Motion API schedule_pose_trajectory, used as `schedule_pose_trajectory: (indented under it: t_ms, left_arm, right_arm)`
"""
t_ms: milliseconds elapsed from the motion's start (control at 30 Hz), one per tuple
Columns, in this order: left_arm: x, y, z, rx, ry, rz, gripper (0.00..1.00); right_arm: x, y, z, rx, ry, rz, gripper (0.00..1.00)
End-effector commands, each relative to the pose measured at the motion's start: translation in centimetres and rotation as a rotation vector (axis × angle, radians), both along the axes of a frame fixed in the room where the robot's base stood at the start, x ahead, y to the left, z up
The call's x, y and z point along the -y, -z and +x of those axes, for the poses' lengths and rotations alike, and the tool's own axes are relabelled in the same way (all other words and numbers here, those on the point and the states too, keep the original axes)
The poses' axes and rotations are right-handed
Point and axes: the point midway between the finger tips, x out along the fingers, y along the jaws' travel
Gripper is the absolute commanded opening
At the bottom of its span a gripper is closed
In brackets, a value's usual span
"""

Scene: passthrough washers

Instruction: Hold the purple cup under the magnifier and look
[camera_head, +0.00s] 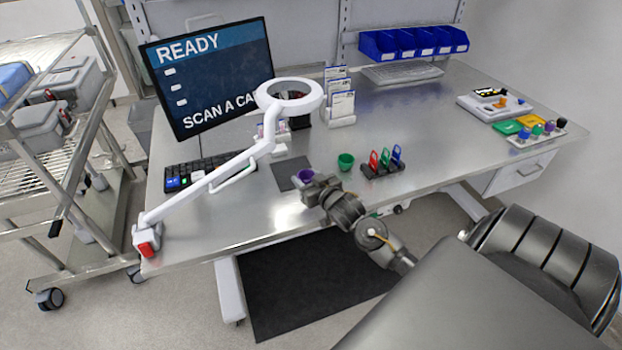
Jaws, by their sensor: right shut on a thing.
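The purple cup (306,175) is small and sits at the tip of my right gripper (312,183), which is shut on it near the middle of the table. The fingers hide part of the cup. The white ring magnifier (290,96) hangs on a jointed white arm, above and behind the cup in the picture; the cup is not beneath the ring. A green cup (346,161) stands on the table, right of the purple cup. My left gripper is not in view.
A dark rack (383,170) with red, green and blue tags stands right of the green cup. The monitor (208,76) and keyboard (195,174) are at the left. A metal cart (60,150) stands left of the table (440,130). The table's middle right is clear.

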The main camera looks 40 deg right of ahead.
Motion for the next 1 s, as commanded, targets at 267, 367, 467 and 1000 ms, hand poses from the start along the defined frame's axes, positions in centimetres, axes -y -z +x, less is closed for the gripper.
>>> schedule_pose_trajectory:
  t_ms: [267,367,467,1000]
  left_arm:
    - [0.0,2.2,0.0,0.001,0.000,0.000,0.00]
    - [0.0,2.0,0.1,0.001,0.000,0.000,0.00]
    - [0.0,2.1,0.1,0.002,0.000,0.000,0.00]
    - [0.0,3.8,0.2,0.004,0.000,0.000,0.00]
  right_arm:
    - [1.2,0.2,3.4,0.003,0.001,-0.002,0.24]
    - [1.6,0.0,4.6,0.001,0.001,-0.001,0.24]
    - [2.1,0.0,5.8,0.000,0.002,0.000,0.24]
    - [4.1,0.1,11.6,0.000,0.001,0.000,0.24]
